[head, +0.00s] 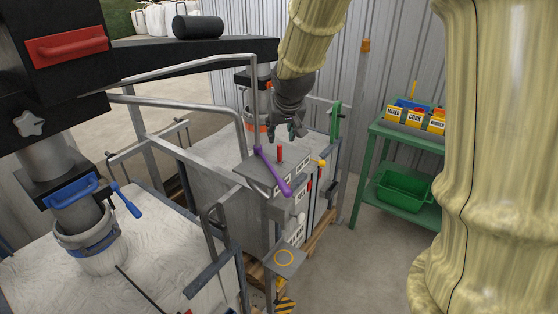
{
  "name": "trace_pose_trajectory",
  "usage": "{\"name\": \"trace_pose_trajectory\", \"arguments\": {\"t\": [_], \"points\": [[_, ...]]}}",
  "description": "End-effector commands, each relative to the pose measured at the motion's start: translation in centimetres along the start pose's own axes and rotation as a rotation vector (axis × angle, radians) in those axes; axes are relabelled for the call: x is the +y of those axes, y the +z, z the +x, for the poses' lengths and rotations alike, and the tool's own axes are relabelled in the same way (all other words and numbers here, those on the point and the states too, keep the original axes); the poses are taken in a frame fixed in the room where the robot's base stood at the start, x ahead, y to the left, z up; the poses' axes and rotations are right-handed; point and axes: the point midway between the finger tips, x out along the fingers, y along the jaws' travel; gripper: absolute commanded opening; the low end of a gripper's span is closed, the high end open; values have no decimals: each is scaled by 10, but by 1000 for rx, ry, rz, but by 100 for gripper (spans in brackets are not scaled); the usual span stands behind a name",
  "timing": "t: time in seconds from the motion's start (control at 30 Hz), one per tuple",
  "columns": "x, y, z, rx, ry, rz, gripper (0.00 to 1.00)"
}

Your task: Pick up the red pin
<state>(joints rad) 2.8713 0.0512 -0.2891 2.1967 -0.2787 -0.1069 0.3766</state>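The red pin (280,153) stands upright on a grey metal plate (253,176) near the middle of the head view. A purple lever (273,172) lies across the same plate, just left of and in front of the pin. My gripper (287,133) points down from above, a little above and behind the pin in the picture. Its fingers look spread and I see nothing between them. The pin appears apart from the fingers, though the exact depth between them is hard to tell. The lower end of the pin is partly hidden by the lever.
A yellow knob (321,163) and a green upright handle (336,121) stand right of the plate. Metal rails (190,66) run on the left. A green shelf (372,165) with labelled yellow bins (414,118) stands at right. Floor before it (365,260) is clear.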

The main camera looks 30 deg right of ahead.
Motion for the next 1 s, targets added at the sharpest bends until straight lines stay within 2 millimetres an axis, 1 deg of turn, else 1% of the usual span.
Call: {"name": "trace_pose_trajectory", "arguments": {"t": [0.2, 0.33, 0.67, 1.0], "points": [[2, 1, 23, -4, 2, 1, 39], [2, 0, 34, -3, 2, 1, 39], [2, 1, 45, -2, 1, 1, 39], [6, 5, 71, -4, 2, 0, 39]]}}
